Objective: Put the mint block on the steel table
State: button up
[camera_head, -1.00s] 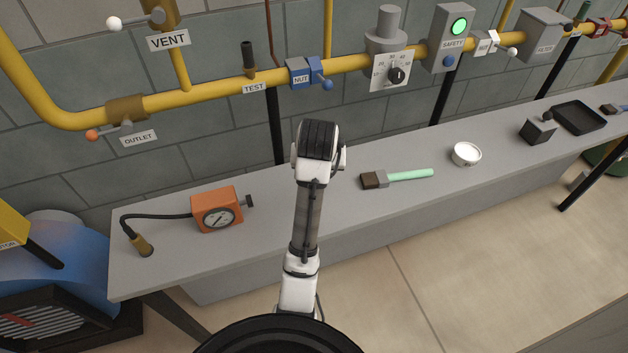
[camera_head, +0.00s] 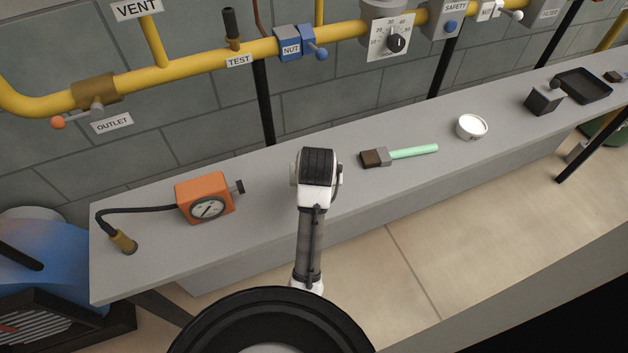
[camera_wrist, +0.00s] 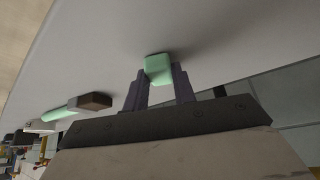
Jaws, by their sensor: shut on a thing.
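In the wrist view, the mint block (camera_wrist: 158,68) is a small pale-green block between the two dark fingers of my gripper (camera_wrist: 160,84). The gripper is shut on it. The block is at or very near the grey steel table (camera_wrist: 225,35), with a dark shadow beside it; I cannot tell whether it touches. In the head view, the long grey steel table (camera_head: 270,190) runs along the wall. There my own arm hides the fingers and the block.
An orange gauge box (camera_head: 205,198) with a hose stands left of my arm. To the right lie a brush (camera_head: 410,152) with a mint handle, a white bowl (camera_head: 471,127), a dark block (camera_head: 543,98) and a black tray (camera_head: 583,86). Yellow pipes (camera_head: 190,88) run along the wall behind.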

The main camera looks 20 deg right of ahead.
jog(key=shift+s, duration=0.1)
jog(key=o, duration=0.9)
jog(key=shift+f, duration=0.1)
jog(key=shift+o, duration=0.2)
